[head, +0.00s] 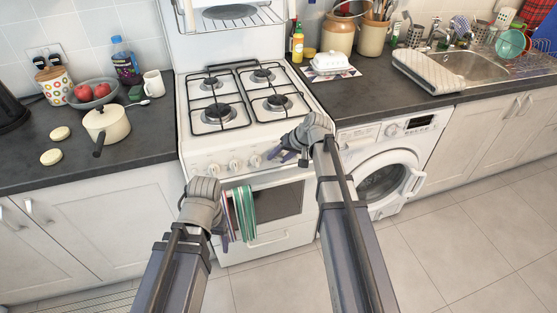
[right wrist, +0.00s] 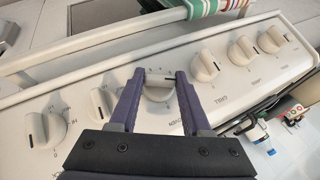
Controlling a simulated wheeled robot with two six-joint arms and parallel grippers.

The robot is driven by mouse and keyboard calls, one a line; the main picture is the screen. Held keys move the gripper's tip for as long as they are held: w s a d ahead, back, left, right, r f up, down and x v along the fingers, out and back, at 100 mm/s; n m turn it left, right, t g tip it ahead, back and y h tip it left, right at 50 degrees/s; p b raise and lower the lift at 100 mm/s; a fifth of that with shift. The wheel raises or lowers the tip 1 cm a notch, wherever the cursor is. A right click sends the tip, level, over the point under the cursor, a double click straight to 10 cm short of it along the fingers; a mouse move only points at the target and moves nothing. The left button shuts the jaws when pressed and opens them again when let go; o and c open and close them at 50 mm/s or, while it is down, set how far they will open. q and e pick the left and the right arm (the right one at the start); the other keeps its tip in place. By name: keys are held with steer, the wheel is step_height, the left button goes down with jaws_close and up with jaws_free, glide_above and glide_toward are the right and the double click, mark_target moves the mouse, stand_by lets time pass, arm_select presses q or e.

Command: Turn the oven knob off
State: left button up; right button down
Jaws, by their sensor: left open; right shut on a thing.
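The oven knob (right wrist: 158,90) is a white round knob on the stove's front panel, in the middle of the right wrist view, beside the label "OVEN". A dark mark shows near its right edge. My right gripper (right wrist: 158,82) has one purple finger on each side of this knob and is shut on it. In the head view my right gripper (head: 279,156) is at the right part of the panel and hides the knob there. My left gripper (head: 224,240) is open and empty, low in front of the oven door, near the hanging towel.
Other white knobs (right wrist: 205,66) line the panel on both sides. A striped towel (head: 244,212) hangs on the oven front. Four-burner hob (head: 243,97) is bare. A white pot (head: 107,125) stands on the left counter. A washer (head: 385,170) is at the right.

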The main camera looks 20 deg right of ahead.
steer(key=shift+d+f+y+b, duration=0.15)
steer(key=shift+f+y+b, duration=0.2)
steer(key=shift+y, duration=0.05)
steer(key=m+t+y+b, duration=0.1)
steer(key=m+y+b, duration=0.1)
steer(key=b, duration=0.2)
steer(key=m+t+y+b, duration=0.1)
steer(key=y+b, duration=0.1)
steer(key=b, duration=0.2)
steer(key=m+t+y+b, duration=0.1)
steer(key=m+y+b, duration=0.1)
steer(key=b, duration=0.1)
steer(key=shift+s+d+f+m+y+b, duration=0.1)
steer(key=shift+s+f+m+y+b, duration=0.1)
steer(key=shift+f+m+y+b, duration=0.15)
steer(key=shift+r+m+t+y+b, duration=0.2)
steer(key=shift+m+t+y+b, duration=0.45)
steer(key=shift+b, duration=0.75)
steer(key=shift+r, duration=0.1)
steer(key=shift+c, duration=1.8)
jaws_free()
steer(key=p+v, duration=0.1)
steer(key=v, duration=0.6)
steer(key=shift+s+d, duration=0.2)
steer(key=shift+d, duration=0.1)
steer(key=shift+a, duration=0.1)
